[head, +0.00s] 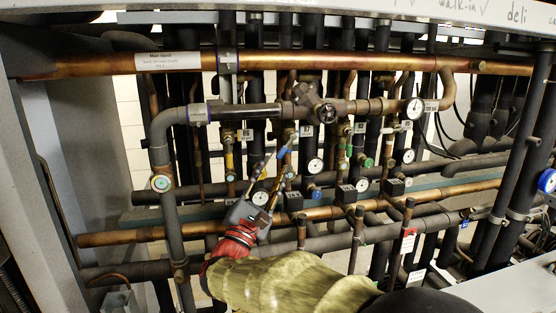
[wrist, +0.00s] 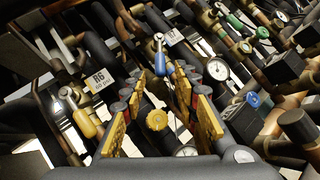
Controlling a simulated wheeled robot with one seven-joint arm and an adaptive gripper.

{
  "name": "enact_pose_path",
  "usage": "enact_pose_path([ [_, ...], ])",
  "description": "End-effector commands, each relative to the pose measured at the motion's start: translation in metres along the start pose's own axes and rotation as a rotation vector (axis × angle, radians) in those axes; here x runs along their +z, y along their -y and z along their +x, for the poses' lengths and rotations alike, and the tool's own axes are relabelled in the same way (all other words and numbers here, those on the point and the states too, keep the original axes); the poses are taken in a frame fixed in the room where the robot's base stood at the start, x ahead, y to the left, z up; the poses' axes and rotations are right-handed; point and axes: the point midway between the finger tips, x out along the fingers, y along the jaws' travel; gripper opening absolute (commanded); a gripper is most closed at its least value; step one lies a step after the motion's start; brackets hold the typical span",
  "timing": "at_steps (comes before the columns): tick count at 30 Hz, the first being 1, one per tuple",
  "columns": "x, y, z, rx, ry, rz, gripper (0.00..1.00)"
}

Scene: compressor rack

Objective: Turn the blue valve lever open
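The blue valve lever (head: 285,151) shows in the head view as a short slanted blue handle among the vertical copper pipes, just above my gripper's tips. In the wrist view the blue lever (wrist: 160,60) has a silver upper end and appears in the gap near the fingertips. My gripper (wrist: 160,78) is open, with its yellow-faced fingers to the left and right of the lever's line. In the head view my gripper (head: 276,169) reaches up toward the lever from below. I cannot tell whether a finger touches it.
A yellow lever (wrist: 84,122) hangs left of my gripper beside the R6 tag (wrist: 101,80). A yellow round knob (wrist: 157,120) lies between the fingers. A gauge (wrist: 218,69) and a blue cap (wrist: 253,100) are to the right. Pipes crowd the space all around.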

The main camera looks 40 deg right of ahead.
Motion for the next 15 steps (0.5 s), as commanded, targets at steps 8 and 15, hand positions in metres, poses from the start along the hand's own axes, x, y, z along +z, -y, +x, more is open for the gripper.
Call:
enact_pose_path([
  [8,-0.001,-0.001,-0.049,0.002,-0.002,0.000,0.30],
  [15,0.000,0.000,-0.062,0.000,0.000,0.000,0.30],
])
